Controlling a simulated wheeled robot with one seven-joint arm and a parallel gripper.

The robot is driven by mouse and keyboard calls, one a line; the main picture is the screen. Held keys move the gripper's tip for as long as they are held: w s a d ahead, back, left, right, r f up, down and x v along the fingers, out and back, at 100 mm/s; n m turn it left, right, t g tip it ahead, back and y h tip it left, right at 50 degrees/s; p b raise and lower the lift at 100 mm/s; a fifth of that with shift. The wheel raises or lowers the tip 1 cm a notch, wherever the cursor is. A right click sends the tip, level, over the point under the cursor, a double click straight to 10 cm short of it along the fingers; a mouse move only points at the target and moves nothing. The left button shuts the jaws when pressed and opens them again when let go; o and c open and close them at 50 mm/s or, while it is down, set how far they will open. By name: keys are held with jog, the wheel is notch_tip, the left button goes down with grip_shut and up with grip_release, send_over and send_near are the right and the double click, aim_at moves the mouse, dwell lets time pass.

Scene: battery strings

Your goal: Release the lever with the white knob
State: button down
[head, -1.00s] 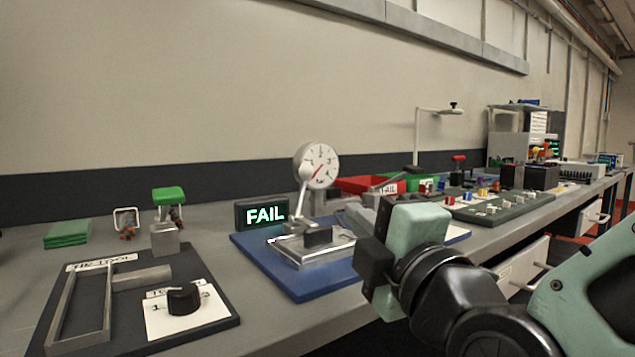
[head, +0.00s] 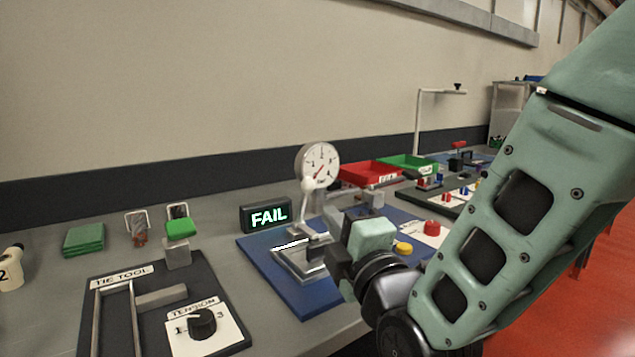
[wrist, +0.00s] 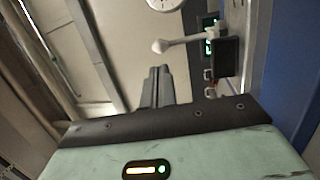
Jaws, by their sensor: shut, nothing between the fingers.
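The lever with the white knob (head: 309,185) stands close to upright in front of the round dial gauge (head: 318,165), on the metal fixture of the blue board (head: 262,263). In the wrist view the white knob (wrist: 160,46) shows just past my fingertips, with its arm running right to the fixture. My gripper (wrist: 158,70) is shut and empty, its two dark fingers together. A gap shows between fingertips and knob in the picture; whether they touch I cannot tell for sure. In the head view my gripper is right of the lever, its fingers partly hidden.
A lit FAIL sign (head: 267,214) stands left of the lever. A tie tool board with a tension dial (head: 202,322) lies front left. Red (head: 371,173) and green (head: 408,161) trays are behind. A red button (head: 432,227) and a yellow button (head: 403,248) lie near my arm.

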aim_at(303, 180)
jog(key=x, duration=0.7)
jog(key=shift+w, duration=0.1)
jog(key=shift+p, duration=0.4)
jog(key=p, duration=0.1)
jog(key=r+p, duration=0.1)
jog(key=shift+w+a+r+g+p, duration=0.15)
jog(key=shift+w+r+g+p, duration=0.1)
jog(key=shift+g+p, duration=0.15)
jog(key=p, duration=0.3)
jog(key=shift+w+a+r+n+g+h, duration=0.25)
jog(key=shift+w+r+n+g+h, duration=0.05)
jog(key=shift+w+r+g, duration=0.1)
jog(key=w+a+g+p, duration=0.1)
jog(key=p, duration=0.4)
jog(key=w+r+g+h+p, duration=0.1)
jog(key=g+p, duration=0.1)
jog(key=p, duration=0.2)
jog(key=shift+w+a+r+n+p, duration=0.15)
jog(key=shift+a+r+n+p, duration=0.15)
jog(key=shift+a+r+p, duration=0.05)
jog(key=w+a+f+g+h+p, duration=0.1)
jog(key=w+a+g+h+p, duration=0.1)
jog(key=w+p, duration=0.4)
jog(key=shift+a+g+p, duration=0.9)
jog(key=shift+a+p, duration=0.05)
jog(key=shift+p, duration=1.9)
